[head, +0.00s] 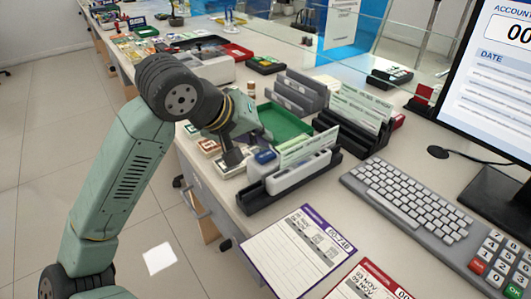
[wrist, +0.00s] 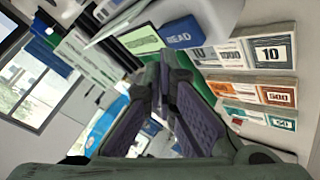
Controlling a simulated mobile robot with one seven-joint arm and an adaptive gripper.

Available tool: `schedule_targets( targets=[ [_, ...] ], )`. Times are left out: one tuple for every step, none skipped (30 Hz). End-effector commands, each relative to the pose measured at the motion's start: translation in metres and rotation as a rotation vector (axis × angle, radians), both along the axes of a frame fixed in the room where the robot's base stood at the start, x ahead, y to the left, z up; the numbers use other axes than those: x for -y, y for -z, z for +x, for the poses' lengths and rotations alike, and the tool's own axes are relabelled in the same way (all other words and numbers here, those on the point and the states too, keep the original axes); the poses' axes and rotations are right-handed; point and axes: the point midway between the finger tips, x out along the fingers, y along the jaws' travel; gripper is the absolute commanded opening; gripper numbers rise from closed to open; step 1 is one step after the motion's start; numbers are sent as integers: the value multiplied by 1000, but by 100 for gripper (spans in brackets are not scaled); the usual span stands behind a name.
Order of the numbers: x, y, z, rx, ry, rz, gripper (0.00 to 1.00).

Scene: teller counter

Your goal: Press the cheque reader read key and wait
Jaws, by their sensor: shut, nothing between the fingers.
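The cheque reader (head: 298,174) is a pale grey device on a dark base at the counter's front edge, with a cheque (head: 308,146) upright in its slot. Its blue key (head: 264,157) is on the end nearest my gripper. In the wrist view the blue key (wrist: 184,33) reads READ and sits beside a lit green screen (wrist: 142,41). My gripper (head: 235,168) points down just left of the reader. In the wrist view my gripper (wrist: 163,75) is shut and empty, its fingers below the key in the picture. I cannot tell whether they touch the reader.
Banknote stacks (wrist: 258,55) lie close beside the gripper. A green tray (head: 284,123) and dark racks (head: 300,94) stand behind the reader. A keyboard (head: 412,205) is to the right, and printed forms (head: 298,250) lie in front.

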Motion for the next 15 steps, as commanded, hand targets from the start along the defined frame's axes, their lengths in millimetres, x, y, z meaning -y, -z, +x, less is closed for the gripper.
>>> schedule_targets(
  targets=[
    [0,-3,0,1,-1,0,0],
    [0,-5,0,1,-1,0,0],
    [0,-8,0,1,0,0,0],
    [0,-11,0,1,0,1,0],
    [0,-14,0,1,0,1,0],
    [0,-18,0,1,0,1,0],
    [0,-22,0,2,0,2,0],
    [0,-25,0,2,0,2,0],
    [0,-29,0,2,0,2,0],
    [0,-32,0,2,0,2,0],
    [0,-35,0,2,0,2,0],
    [0,-39,0,1,0,1,0],
    [0,-41,0,0,0,1,0],
    [0,-44,0,1,0,1,0],
    [0,-47,0,1,0,1,0]
  ],
)
